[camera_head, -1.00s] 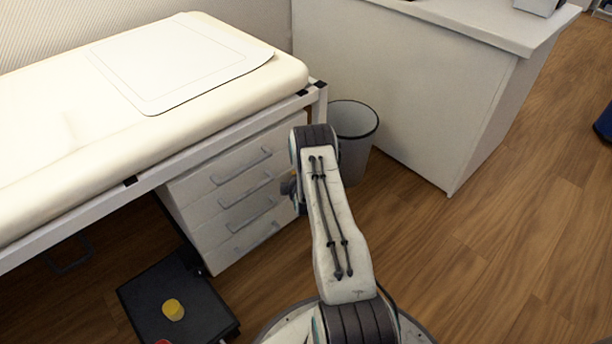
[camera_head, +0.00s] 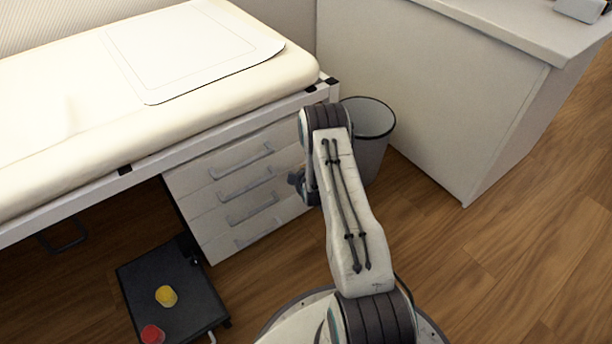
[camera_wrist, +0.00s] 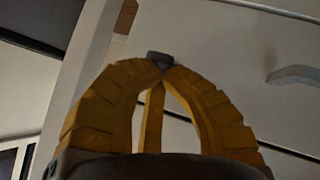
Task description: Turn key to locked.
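My gripper's yellow fingers meet at their tips in the wrist view (camera_wrist: 162,70). A small grey rounded piece (camera_wrist: 158,57) shows right at the tips. I cannot tell whether it is the key or part of the gripper. Behind it is the pale front of the drawer unit (camera_wrist: 215,50), with a grey handle (camera_wrist: 294,74) to the right. In the head view my arm reaches toward the right side of the white drawer unit (camera_head: 205,205), and its forearm hides most of the gripper. No key or lock shows clearly in either view.
A padded couch (camera_head: 60,120) stands above the drawer unit. A grey bin (camera_head: 372,150) is just behind my arm, before a white desk (camera_head: 470,110). A black box (camera_head: 190,300) with yellow and red knobs lies on the floor at lower left. Floor at right is clear.

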